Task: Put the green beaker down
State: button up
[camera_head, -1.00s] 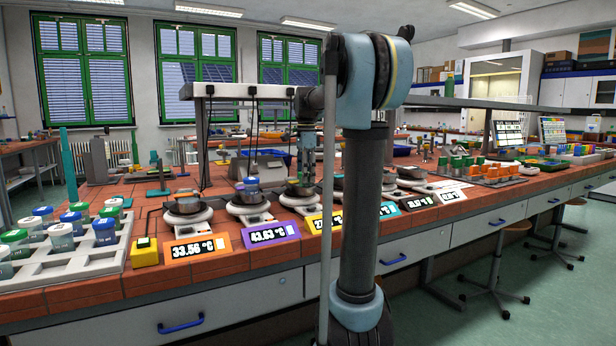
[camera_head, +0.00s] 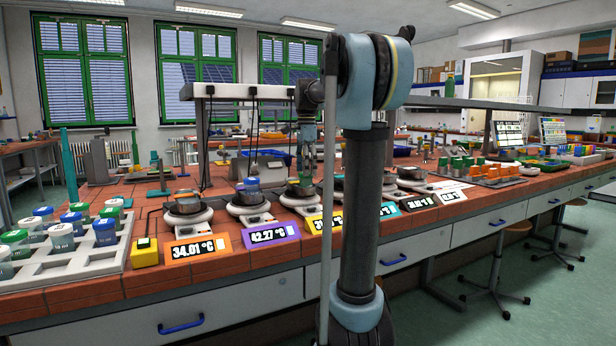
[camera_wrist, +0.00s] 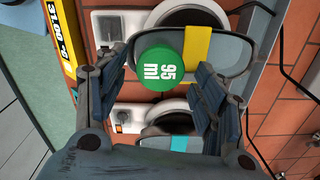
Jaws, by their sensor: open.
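The green beaker (camera_wrist: 161,69), with a green lid marked "95 ml", is seen from above in the wrist view. It stands over the near edge of a grey pan with a yellow band (camera_wrist: 199,42). My gripper (camera_wrist: 160,80) is open, with one finger on each side of the beaker and visible gaps between them. In the head view my gripper (camera_head: 304,168) hangs over the third hotplate (camera_head: 298,198), behind the yellow temperature sign (camera_head: 322,225). The beaker's lower part and its contact with the pan are hidden.
Hotplates with pans line the bench, one (camera_head: 246,208) just left of my gripper bearing a blue-lidded beaker (camera_head: 251,184). A second hotplate (camera_wrist: 135,115) lies close by in the wrist view. A white rack (camera_head: 115,257) of lidded beakers stands far left. Black cables hang behind.

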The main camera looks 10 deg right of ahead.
notch_tip(320, 180, up, 10)
jog(key=shift+f, duration=0.25)
dwell(0.3)
jog(key=shift+s, duration=0.15)
